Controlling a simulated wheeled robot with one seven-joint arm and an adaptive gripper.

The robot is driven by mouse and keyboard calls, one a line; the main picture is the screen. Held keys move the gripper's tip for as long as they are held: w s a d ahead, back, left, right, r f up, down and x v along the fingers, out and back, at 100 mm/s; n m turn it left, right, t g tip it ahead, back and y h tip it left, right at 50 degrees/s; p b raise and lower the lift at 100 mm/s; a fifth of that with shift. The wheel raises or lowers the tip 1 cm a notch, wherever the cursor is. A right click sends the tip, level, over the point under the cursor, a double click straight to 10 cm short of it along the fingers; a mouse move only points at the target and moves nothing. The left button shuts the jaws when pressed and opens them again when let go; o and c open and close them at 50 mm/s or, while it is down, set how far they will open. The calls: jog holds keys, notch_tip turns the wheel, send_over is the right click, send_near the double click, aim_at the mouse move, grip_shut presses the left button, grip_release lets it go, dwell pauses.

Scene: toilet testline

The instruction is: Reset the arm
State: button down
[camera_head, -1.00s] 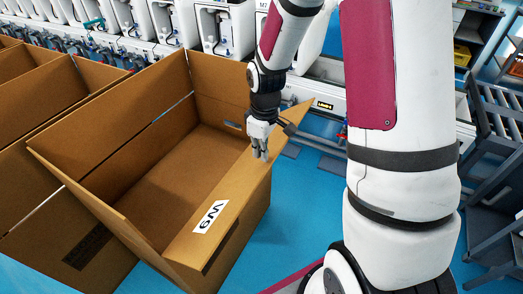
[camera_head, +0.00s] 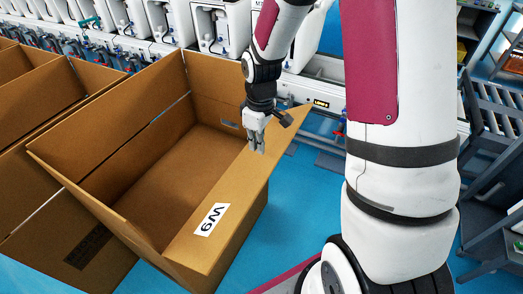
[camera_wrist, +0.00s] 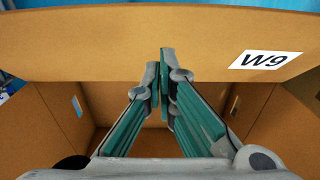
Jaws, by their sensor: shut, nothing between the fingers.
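My gripper (camera_head: 257,148) hangs pointing down by the right-hand flap of the open cardboard box in the head view. Its fingers are shut with nothing between them. In the wrist view my gripper (camera_wrist: 162,60) shows its two green-padded fingers meeting at the tips. My arm reaches down to it from the upper right.
The open brown box (camera_head: 165,190) looks empty where I can see inside; its flap bears a "W9" label (camera_head: 211,219). Other cardboard boxes (camera_head: 35,110) stand at left. White toilet units (camera_head: 215,28) line the back. A dark rack (camera_head: 495,150) stands right. Blue floor is clear between.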

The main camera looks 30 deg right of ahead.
notch_tip(320, 180, up, 8)
jog(key=s, duration=0.1)
jog(key=shift+d, duration=0.4)
jog(key=shift+s+r, duration=0.1)
jog(key=s+a+r+m+t, duration=0.2)
jog(key=s+r+m, duration=0.1)
jog(key=s+r, duration=0.5)
jog(key=s+a+r+m+t, duration=0.2)
jog(key=s+a+r+m, duration=0.1)
jog(key=s+r, duration=0.5)
jog(key=s+m, duration=0.1)
jog(key=s, duration=0.2)
jog(key=shift+s+a+r+t, duration=0.25)
jog(key=shift+s+t, duration=0.05)
